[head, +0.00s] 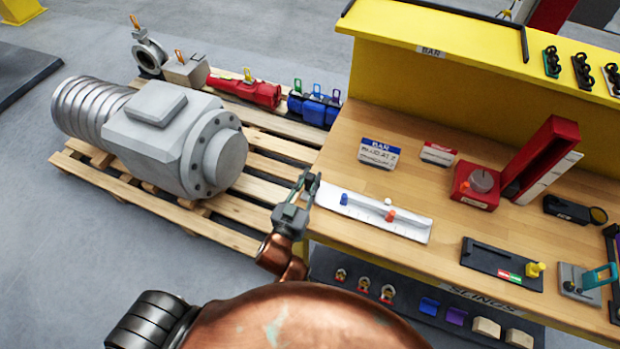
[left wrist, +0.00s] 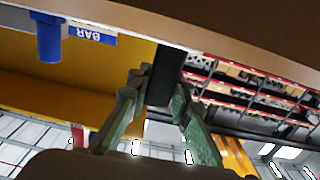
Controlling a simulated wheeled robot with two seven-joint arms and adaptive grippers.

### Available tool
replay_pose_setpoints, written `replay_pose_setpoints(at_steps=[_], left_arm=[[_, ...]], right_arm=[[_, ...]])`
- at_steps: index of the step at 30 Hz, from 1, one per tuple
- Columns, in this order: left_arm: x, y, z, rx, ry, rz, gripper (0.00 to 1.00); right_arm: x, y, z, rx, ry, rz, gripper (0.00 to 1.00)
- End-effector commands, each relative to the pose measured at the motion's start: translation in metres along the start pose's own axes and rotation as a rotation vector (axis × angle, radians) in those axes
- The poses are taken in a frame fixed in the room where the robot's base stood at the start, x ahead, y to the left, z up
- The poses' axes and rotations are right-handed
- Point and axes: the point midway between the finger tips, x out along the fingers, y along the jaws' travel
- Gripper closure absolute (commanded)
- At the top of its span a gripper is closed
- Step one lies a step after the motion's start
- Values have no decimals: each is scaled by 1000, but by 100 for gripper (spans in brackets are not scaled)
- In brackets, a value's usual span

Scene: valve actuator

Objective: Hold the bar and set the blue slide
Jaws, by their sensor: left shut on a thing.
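The white bar (head: 360,217) lies on the wooden bench top near its left front corner, tilted down to the right. The blue slide (head: 344,199) sits near the bar's left end, and an orange slide (head: 390,215) sits further right. My left gripper (head: 310,184) is at the bar's left end, shut on it. In the left wrist view, which is upside down, the fingers (left wrist: 162,88) close around a dark part at that end. The blue slide (left wrist: 48,38) shows there at upper left, apart from the fingers. My right gripper is not in view.
A BAR card (head: 378,153) and a red-and-white card (head: 438,153) stand behind the bar. A red fixture (head: 478,184) and a dark slide plate (head: 502,265) are to the right. A pallet (head: 230,207) with a large grey actuator (head: 165,135) is at left.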

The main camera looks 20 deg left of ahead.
Motion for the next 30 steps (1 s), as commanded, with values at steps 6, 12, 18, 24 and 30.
replay_pose_setpoints(at_steps=[6, 12, 18, 24, 30], left_arm=[[1, 1, -4, -12, 8, -1, 100], [1, 1, -3, -10, 6, -2, 70], [1, 1, -3, -9, 5, -2, 60], [1, 1, -2, -8, 3, -3, 60], [1, 1, 0, -5, 2, -3, 60]], right_arm=[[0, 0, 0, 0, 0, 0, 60], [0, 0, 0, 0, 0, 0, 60], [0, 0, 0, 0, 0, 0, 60], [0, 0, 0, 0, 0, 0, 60], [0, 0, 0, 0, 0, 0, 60]])
